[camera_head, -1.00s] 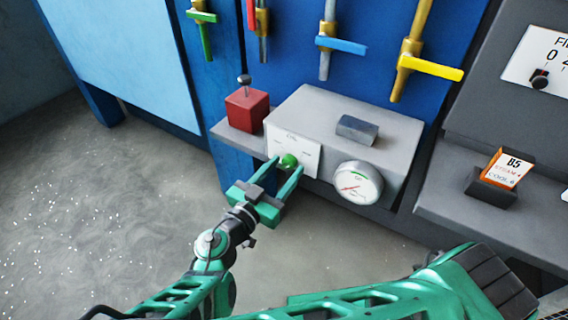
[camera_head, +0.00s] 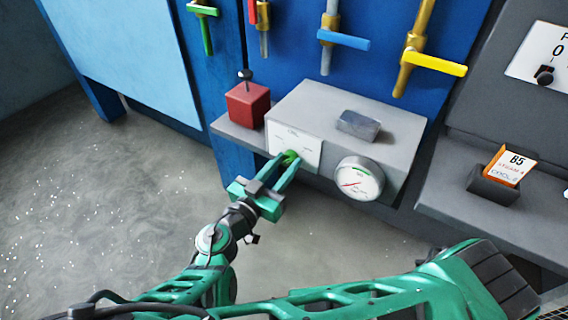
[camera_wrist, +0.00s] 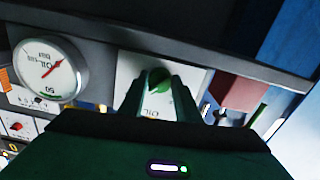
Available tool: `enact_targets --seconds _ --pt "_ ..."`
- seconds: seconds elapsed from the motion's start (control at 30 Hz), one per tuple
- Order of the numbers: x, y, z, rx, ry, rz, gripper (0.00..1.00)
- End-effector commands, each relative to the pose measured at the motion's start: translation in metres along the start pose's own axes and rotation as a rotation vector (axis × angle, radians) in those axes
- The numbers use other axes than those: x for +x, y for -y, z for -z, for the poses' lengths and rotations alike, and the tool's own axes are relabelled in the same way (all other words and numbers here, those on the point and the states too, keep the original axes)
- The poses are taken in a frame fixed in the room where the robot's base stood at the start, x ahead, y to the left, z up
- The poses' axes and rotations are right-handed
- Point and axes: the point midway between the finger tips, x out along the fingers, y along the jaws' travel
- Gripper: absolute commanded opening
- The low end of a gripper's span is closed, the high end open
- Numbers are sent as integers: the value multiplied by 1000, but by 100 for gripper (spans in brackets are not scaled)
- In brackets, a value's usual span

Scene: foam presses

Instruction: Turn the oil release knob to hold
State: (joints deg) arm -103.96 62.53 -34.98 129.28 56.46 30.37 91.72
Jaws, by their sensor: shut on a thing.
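The green oil release knob (camera_wrist: 158,79) sits on a white plate (camera_head: 308,154) on the front of the grey oil unit (camera_head: 290,108). My gripper (camera_head: 288,160) has its two green fingers closed on the knob's sides, and the wrist view shows a finger on each side of it. In the head view the fingers mostly hide the knob. The lettering on the plate is too small or covered to read which setting the knob stands at.
A round pressure gauge (camera_head: 358,179) is on the same front, right of the plate. A red block (camera_head: 248,104) with a small knob stands left of the unit. Blue, yellow and green valve handles hang above. An orange-edged card (camera_head: 509,166) stands at right. Floor at left is clear.

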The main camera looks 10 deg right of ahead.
Motion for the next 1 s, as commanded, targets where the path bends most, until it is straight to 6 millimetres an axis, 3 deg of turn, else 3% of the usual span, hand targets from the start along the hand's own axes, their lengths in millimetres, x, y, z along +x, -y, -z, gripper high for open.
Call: enact_targets --seconds 1.0 --pt "-1 1 0 -917 0 8 8"
